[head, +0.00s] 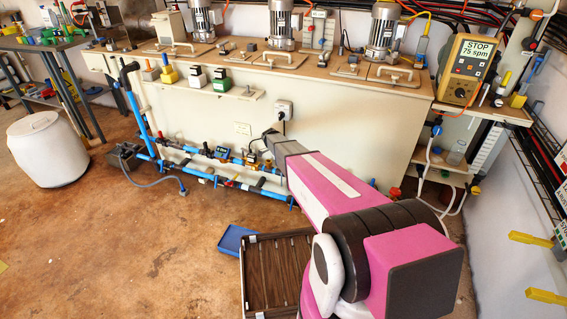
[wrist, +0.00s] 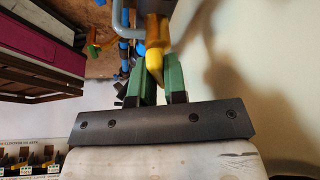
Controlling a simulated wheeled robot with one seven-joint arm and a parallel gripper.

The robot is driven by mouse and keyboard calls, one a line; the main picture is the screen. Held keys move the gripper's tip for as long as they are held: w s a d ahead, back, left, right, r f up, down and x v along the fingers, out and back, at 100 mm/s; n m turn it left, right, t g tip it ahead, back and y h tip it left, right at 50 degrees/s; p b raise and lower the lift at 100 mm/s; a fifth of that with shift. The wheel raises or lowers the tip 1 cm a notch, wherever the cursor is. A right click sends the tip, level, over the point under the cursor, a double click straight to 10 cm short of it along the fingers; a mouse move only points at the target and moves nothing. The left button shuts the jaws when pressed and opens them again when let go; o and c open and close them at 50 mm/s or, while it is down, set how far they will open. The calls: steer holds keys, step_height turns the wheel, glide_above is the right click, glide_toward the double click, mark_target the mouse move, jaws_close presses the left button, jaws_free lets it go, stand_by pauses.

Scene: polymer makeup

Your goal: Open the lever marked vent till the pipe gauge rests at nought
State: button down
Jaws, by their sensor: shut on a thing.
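My gripper (wrist: 162,84) has green fingers. In the wrist view they are shut on a yellow lever handle (wrist: 155,62), one finger on each side. The handle hangs from a pipe fitting at the top of that view. No vent marking can be read there. In the head view my gripper (head: 268,143) is small and low against the bench front, beside the blue pipe run (head: 203,174). Several valves and small fittings sit on this run. A small dark-and-yellow device (head: 222,152) sits on the pipe; I cannot tell whether it is the pipe gauge, nor read it.
A blue tray (head: 234,239) and a dark wooden crate (head: 247,278) are on the floor near my arm. A white drum (head: 48,150) stands left. The floor between is clear.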

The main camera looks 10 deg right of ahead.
steer(key=shift+n, duration=0.3)
steer(key=n+t, duration=0.1)
steer(key=n, duration=0.1)
steer(key=shift+s+n, duration=0.15)
steer(key=shift+n, duration=0.25)
steer(key=n+t, duration=0.1)
steer(key=n, duration=0.2)
steer(key=shift+n+t, duration=0.3)
steer(key=shift+t, duration=0.1)
steer(key=n+y, duration=0.1)
steer(key=n, duration=0.2)
steer(key=n+t+y, duration=0.1)
steer(key=n, duration=0.2)
steer(key=shift+t, duration=0.3)
steer(key=shift+n, duration=0.3)
steer(key=c, duration=1.2)
jaws_free()
steer(key=shift+o, duration=0.2)
steer(key=shift+r, duration=0.1)
